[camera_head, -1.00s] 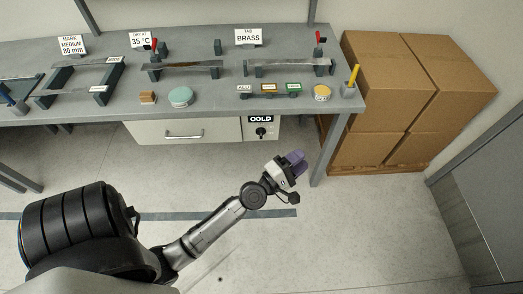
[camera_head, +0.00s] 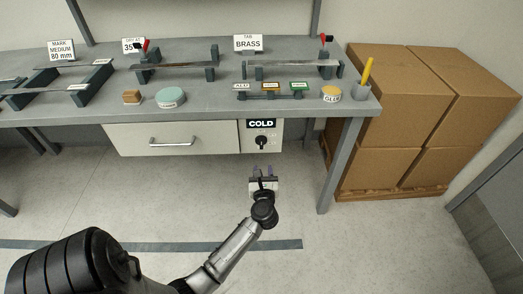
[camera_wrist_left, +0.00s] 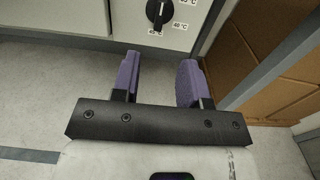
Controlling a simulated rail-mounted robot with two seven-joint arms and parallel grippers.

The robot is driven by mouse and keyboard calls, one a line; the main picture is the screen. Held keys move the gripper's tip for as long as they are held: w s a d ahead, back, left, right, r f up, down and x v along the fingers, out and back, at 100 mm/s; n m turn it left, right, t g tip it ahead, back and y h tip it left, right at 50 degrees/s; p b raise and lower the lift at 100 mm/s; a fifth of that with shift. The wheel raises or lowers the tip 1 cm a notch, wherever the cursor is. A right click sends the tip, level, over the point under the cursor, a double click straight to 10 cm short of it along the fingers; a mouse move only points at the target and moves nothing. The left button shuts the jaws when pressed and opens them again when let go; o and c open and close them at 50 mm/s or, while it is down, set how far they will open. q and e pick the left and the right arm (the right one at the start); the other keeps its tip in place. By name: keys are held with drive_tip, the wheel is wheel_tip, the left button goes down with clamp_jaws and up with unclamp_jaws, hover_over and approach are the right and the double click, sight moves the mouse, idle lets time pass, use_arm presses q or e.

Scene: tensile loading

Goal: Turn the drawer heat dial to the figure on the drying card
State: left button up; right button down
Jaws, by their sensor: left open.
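The heat dial (camera_head: 262,142) is a black round knob on the white panel right of the drawer (camera_head: 170,141), under a black sign (camera_head: 261,123) reading COLD. In the left wrist view the dial (camera_wrist_left: 159,11) shows at the top, with temperature figures around it, one reading 40 °C. My right gripper is not in view.
A bench leg (camera_head: 339,165) and cardboard boxes (camera_head: 385,110) stand to the right. The floor below the drawer is clear.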

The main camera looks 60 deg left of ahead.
sight(262, 145)
use_arm(q)
drive_tip(key=b+x, duration=0.3)
drive_tip(key=x, duration=0.9)
drive_tip(key=shift+w+a, duration=0.1)
drive_tip(key=shift+c, duration=0.4)
clamp_jaws()
